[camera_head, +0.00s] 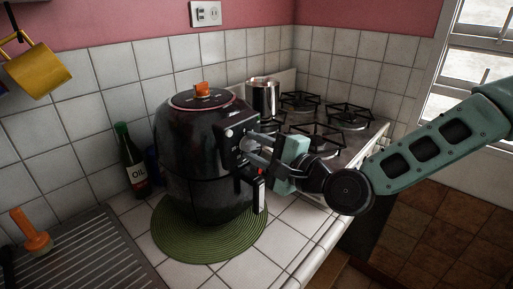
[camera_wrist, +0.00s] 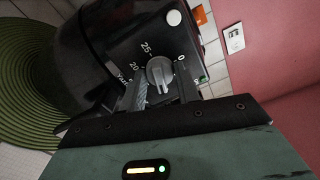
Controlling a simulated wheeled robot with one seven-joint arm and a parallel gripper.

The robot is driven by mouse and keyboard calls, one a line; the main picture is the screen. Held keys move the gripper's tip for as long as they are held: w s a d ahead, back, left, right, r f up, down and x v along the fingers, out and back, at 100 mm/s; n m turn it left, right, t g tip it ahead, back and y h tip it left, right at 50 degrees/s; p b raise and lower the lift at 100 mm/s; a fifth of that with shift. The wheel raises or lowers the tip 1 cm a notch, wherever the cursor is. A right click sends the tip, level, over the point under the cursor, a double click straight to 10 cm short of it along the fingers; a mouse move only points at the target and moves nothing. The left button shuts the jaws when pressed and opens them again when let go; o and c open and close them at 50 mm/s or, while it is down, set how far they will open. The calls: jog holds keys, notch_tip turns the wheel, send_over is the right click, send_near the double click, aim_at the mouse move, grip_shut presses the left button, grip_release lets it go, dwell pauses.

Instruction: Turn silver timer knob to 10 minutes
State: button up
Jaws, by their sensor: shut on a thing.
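A black air fryer (camera_head: 190,150) stands on a round green mat (camera_head: 178,246) on the tiled counter. In the wrist view its dark front panel (camera_wrist: 125,45) carries a silver timer knob (camera_wrist: 159,70) with white numbers around it, including 0, 20 and 25. My gripper (camera_head: 256,144) is at the air fryer's front panel, coming from the right. In the wrist view its fingers (camera_wrist: 163,98) are close together at the lower part of the knob, shut on it. In the head view my gripper largely hides the knob.
A gas stove (camera_head: 335,135) and a metal cup (camera_head: 263,97) stand behind the air fryer. An oil bottle (camera_head: 131,160) is at its left. The air fryer's handle (camera_head: 259,193) juts out below my gripper. A ridged drainboard (camera_head: 85,260) lies at the front left.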

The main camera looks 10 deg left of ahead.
dwell(0.4)
jog(key=o, duration=1)
jog(key=b+v, duration=1.7)
jog(key=shift+s+d+f, duration=0.1)
jog(key=shift+d, duration=0.05)
